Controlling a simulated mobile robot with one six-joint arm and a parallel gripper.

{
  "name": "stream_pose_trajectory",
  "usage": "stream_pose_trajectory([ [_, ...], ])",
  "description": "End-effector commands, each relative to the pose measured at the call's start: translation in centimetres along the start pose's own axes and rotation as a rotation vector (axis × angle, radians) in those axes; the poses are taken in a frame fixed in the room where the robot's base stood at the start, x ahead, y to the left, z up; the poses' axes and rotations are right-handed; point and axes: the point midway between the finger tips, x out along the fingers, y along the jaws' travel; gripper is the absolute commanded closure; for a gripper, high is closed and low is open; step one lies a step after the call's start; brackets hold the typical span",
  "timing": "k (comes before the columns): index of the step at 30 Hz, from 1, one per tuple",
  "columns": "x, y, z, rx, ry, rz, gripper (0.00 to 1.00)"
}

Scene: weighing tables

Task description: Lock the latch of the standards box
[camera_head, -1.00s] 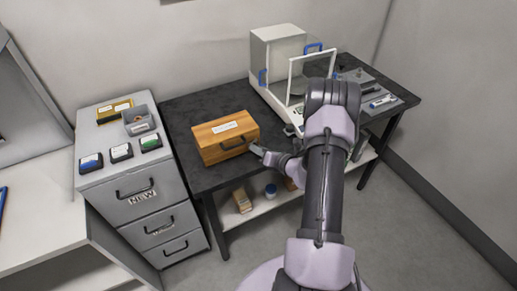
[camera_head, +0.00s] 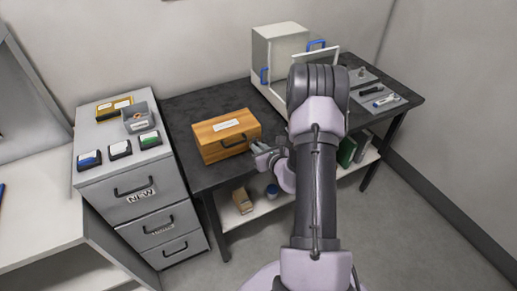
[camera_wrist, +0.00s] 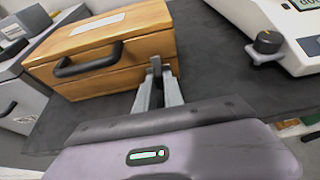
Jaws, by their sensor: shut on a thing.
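The standards box (camera_head: 222,146) is a wooden box with a white label on its lid and a dark handle (camera_head: 234,142) on its front. It stands on the dark table, its lid down. In the wrist view the box (camera_wrist: 148,47) fills the upper left, with its handle (camera_wrist: 88,62) on the near face. My gripper (camera_head: 260,150) is at the right end of the box front. In the wrist view my gripper (camera_wrist: 156,70) is shut on a small dark piece at that end, apparently the latch. The fingers mostly hide it, so its position cannot be told.
The balance (camera_head: 279,50) with its glass shield stands behind and right of the box; its base (camera_wrist: 275,30) is close in the wrist view. A grey drawer cabinet (camera_head: 140,190) stands left. Small tools lie on the table's right end. Bare tabletop (camera_head: 185,115) lies left of the box.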

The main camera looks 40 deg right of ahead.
Motion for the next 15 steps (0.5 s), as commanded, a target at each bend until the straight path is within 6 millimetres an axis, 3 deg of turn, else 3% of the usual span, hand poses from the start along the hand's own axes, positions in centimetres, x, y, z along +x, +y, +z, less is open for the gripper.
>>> stream_pose_trajectory([
  [13, 0.01, -0.03, 0.1, -0.009, -0.002, -0.004, 1.0],
  [14, 0.01, -0.03, 0.1, -0.009, -0.002, -0.004, 0.85],
  [15, 0.01, -0.03, 0.1, -0.009, -0.002, -0.004, 0.78],
])
